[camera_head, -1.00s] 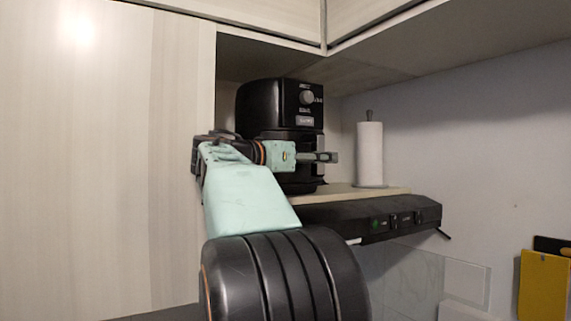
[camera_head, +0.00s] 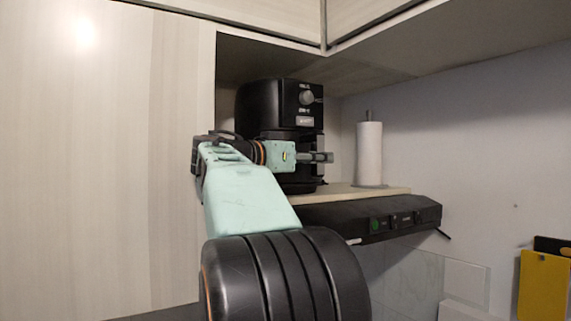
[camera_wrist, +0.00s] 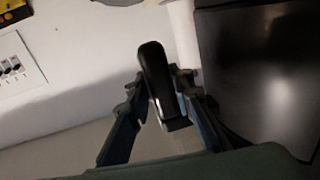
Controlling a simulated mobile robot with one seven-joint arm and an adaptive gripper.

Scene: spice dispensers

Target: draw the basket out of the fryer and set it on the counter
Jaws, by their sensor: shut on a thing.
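The black air fryer (camera_head: 275,105) stands on a wooden shelf, with a round knob on its front. Its lower part, where the basket sits, is mostly hidden behind my arm in the head view. My gripper (camera_head: 325,157) is in front of the fryer's lower right side. In the wrist view my gripper (camera_wrist: 165,108) is shut on the black basket handle (camera_wrist: 155,75), which stands between the two fingers. The fryer's dark body (camera_wrist: 262,75) fills the right of the wrist view. Whether the basket is apart from the fryer cannot be seen.
A paper towel roll (camera_head: 369,153) stands on the shelf (camera_head: 350,192) right of the fryer. A black range hood (camera_head: 365,215) is below the shelf. Tall wooden cabinet panels (camera_head: 100,160) are close on the left, with cabinets above. A yellow object (camera_head: 545,285) is at the lower right.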

